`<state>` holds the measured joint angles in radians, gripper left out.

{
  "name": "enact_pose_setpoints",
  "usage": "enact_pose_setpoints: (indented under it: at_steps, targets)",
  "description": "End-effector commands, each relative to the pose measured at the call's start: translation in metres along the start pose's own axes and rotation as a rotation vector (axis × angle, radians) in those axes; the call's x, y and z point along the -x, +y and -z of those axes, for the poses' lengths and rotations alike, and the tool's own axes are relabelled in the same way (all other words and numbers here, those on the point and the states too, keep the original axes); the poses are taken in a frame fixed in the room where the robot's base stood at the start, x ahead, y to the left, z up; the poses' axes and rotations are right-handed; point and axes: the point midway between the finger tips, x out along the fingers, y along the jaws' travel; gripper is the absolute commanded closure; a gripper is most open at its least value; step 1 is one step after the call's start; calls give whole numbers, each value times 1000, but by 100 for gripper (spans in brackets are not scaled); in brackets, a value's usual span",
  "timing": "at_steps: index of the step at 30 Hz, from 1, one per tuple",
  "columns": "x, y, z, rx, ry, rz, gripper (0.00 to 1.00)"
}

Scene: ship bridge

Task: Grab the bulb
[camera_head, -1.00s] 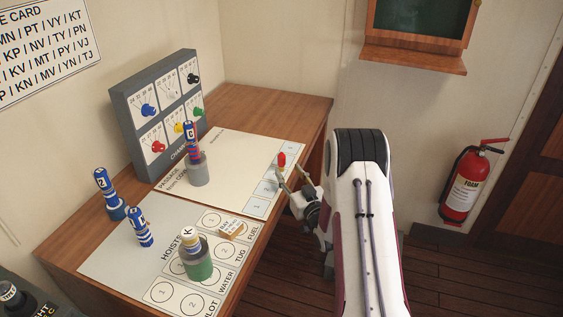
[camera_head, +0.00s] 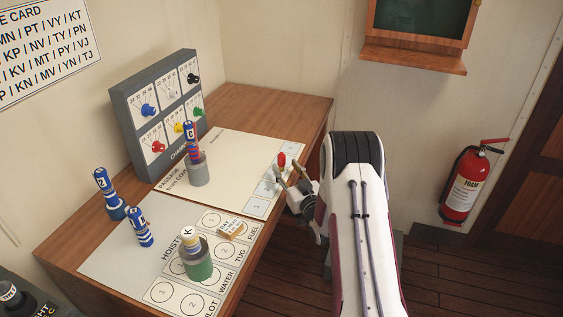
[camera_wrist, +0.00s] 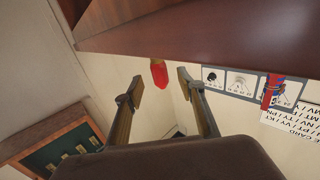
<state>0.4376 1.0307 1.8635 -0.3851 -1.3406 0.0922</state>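The bulb appears to be the small red piece (camera_head: 281,160) at the right edge of the white sheet on the desk. It also shows in the wrist view (camera_wrist: 159,73), just beyond my fingertips and in line with the gap between them. My gripper (camera_head: 286,174) is open at the desk's right side, close to the red piece. In the wrist view my two fingers (camera_wrist: 160,86) stand apart with nothing held between them. The lower part of the red piece is hard to make out.
A grey switch panel (camera_head: 142,118) stands at the desk's back left. A fire extinguisher (camera_head: 463,187) is at the right.

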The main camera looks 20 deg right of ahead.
Motion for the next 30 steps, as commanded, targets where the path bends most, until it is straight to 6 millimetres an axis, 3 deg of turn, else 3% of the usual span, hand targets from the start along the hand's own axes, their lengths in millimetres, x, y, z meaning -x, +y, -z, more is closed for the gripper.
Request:
enact_pose_setpoints:
  at_steps: [11, 30]
  targets:
    - [-4, 0, 1, 0, 1, 1, 61]
    - [-51, 1, 7, 0, 0, 0, 61]
